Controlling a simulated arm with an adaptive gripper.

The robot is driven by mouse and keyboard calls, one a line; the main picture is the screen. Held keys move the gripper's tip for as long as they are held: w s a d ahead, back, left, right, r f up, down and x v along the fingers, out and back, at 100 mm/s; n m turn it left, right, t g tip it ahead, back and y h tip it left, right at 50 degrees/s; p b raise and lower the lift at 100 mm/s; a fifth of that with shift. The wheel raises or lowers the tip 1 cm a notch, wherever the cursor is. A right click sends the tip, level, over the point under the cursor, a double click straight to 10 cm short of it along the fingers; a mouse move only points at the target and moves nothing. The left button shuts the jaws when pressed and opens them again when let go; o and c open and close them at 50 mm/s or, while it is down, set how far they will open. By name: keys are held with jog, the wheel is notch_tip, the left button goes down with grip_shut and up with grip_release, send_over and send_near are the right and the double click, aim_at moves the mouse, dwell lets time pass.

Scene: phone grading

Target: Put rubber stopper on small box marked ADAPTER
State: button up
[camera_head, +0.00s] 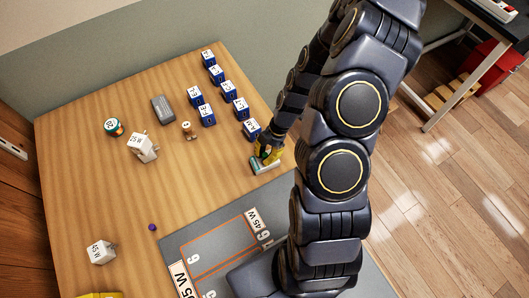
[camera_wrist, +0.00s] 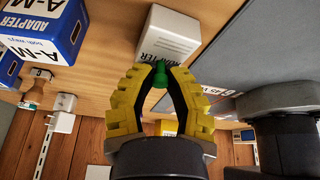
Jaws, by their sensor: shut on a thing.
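My gripper (camera_wrist: 160,78) has yellow fingers and is shut on a small green rubber stopper (camera_wrist: 160,74), seen between its fingertips in the wrist view. A white box (camera_wrist: 170,36) with the word ADAPTER on it stands just beyond the fingertips. The stopper overlaps the box's near edge in the picture; I cannot tell whether they touch. In the head view, my gripper (camera_head: 266,153) is low over the right edge of the wooden table, past the nearest blue box. The stopper is hard to make out there.
Several blue boxes (camera_head: 240,108) stand in rows left of my gripper. A grey mat (camera_head: 215,245) lies in front. On the wooden table (camera_head: 80,190) are a grey block (camera_head: 163,109), a white box (camera_head: 143,148), a jar (camera_head: 114,127) and a purple piece (camera_head: 152,227). The left middle is clear.

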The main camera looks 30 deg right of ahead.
jog(key=shift+f, duration=0.1)
jog(key=o, duration=0.6)
jog(key=shift+o, duration=0.2)
jog(key=s+v, duration=0.1)
jog(key=v, duration=1.1)
jog(key=s+a+r+m+g+h, duration=0.1)
jog(key=s+a+r+m+h, duration=0.15)
jog(key=a+r+m, duration=0.5)
jog(key=s+a+r+m+h, duration=0.2)
jog(key=s+a+r+m, duration=0.2)
jog(key=s+r+m, duration=0.5)
jog(key=s+m, duration=0.3)
jog(key=shift+s+a, duration=0.3)
jog(key=shift+a, duration=0.1)
